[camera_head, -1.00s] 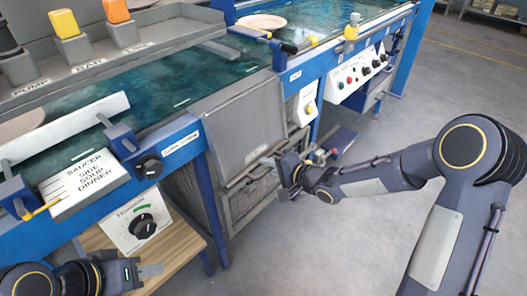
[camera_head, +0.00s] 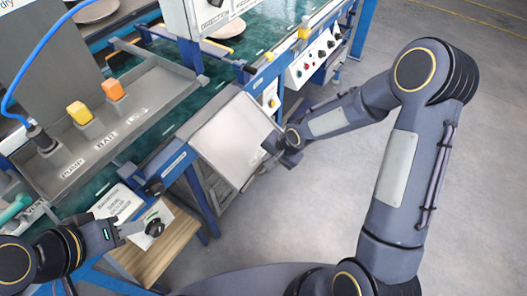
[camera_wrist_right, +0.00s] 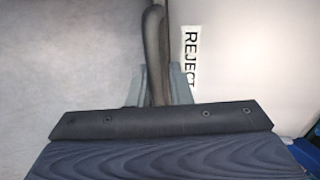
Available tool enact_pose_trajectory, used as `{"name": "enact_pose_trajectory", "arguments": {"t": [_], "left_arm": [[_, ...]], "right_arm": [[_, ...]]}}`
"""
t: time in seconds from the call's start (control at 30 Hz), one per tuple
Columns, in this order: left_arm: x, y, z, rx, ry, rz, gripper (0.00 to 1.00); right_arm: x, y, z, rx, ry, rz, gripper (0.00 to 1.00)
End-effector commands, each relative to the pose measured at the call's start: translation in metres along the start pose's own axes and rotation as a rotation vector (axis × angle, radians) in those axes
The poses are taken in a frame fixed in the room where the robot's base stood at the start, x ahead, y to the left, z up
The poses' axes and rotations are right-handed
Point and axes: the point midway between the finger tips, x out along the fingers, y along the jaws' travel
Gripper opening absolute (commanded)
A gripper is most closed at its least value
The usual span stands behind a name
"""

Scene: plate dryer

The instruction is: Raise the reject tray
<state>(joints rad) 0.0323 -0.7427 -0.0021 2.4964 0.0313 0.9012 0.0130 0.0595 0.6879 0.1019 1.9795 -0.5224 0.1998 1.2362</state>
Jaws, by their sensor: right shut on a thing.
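The reject tray (camera_head: 232,140) is a flat grey panel on the front of the blue-framed machine. It is tilted outward, with its lower edge swung away from the frame. My right gripper (camera_head: 271,147) is at the tray's right edge, partly hidden by its own wrist. In the right wrist view, its fingers (camera_wrist_right: 154,86) are shut around a dark bar handle (camera_wrist_right: 154,45), beside a pale surface labelled REJECT (camera_wrist_right: 190,60). My left gripper (camera_head: 131,228) is at the lower left, apart from the tray and near a black knob. Its finger gap is not clear.
A wooden shelf (camera_head: 155,257) lies below the left gripper. A grey control ledge with yellow and orange buttons (camera_head: 112,90) is at the left. A button panel (camera_head: 312,62) stands behind the tray. The floor (camera_head: 310,205) to the right is open.

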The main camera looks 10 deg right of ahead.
Motion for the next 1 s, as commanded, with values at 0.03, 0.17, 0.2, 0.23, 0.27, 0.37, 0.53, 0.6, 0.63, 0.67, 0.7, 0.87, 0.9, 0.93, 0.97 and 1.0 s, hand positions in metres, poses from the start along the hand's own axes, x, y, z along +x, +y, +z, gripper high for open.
{"name": "enact_pose_trajectory", "arguments": {"t": [0.03,0.17,0.2,0.23,0.27,0.37,0.53,0.6,0.63,0.67,0.7,0.87,0.9,0.93,0.97,1.0], "left_arm": [[-0.014,0.006,-0.007,0.0,0.0,0.0,0.36],[-0.031,0.014,-0.015,0.0,0.0,0.0,0.36],[-0.036,0.016,-0.018,0.0,0.0,0.0,0.36],[-0.039,0.018,-0.02,0.0,0.0,0.0,0.36],[-0.043,0.02,-0.022,0.0,0.0,0.0,0.36],[-0.054,0.025,-0.027,0.0,0.0,0.0,0.36],[-0.069,0.031,-0.035,0.0,0.0,0.0,0.36],[-0.073,0.033,-0.037,0.0,0.0,0.0,0.36],[-0.074,0.034,-0.037,0.0,0.0,0.0,0.36],[-0.076,0.035,-0.038,0.0,0.0,0.0,0.36],[-0.077,0.035,-0.039,0.0,0.0,0.0,0.36],[-0.082,0.037,-0.041,0.0,0.0,0.0,0.36],[-0.083,0.038,-0.042,0.0,0.0,0.0,0.36],[-0.083,0.038,-0.042,0.0,0.0,0.0,0.36],[-0.083,0.038,-0.042,0.0,0.0,0.0,0.36],[-0.084,0.038,-0.042,0.0,0.0,0.0,0.36]], "right_arm": [[-0.018,0.0,0.002,-0.002,-0.004,0.064,0.0],[-0.044,-0.005,0.002,-0.004,-0.003,0.185,0.0],[-0.051,-0.007,0.002,-0.003,-0.004,0.222,0.0],[-0.057,-0.009,0.002,-0.004,-0.003,0.249,0.0],[-0.062,-0.011,0.001,-0.003,-0.003,0.277,0.0],[-0.079,-0.017,0.001,-0.002,-0.003,0.363,0.0],[-0.101,-0.027,0.0,0.0,-0.002,0.488,0.0],[-0.108,-0.032,0.0,0.0,-0.002,0.53,0.0],[-0.111,-0.033,-0.001,0.002,-0.002,0.542,0.0],[-0.114,-0.034,-0.001,0.004,-0.003,0.539,0.0],[-0.116,-0.035,-0.001,0.004,-0.003,0.538,0.0],[-0.124,-0.041,-0.001,0.003,-0.004,0.539,0.0],[-0.125,-0.042,-0.001,0.003,-0.004,0.539,0.0],[-0.126,-0.043,-0.001,0.003,-0.004,0.539,0.0],[-0.126,-0.043,-0.001,0.003,-0.004,0.539,0.0],[-0.127,-0.044,-0.001,0.003,-0.004,0.539,0.0]]}}
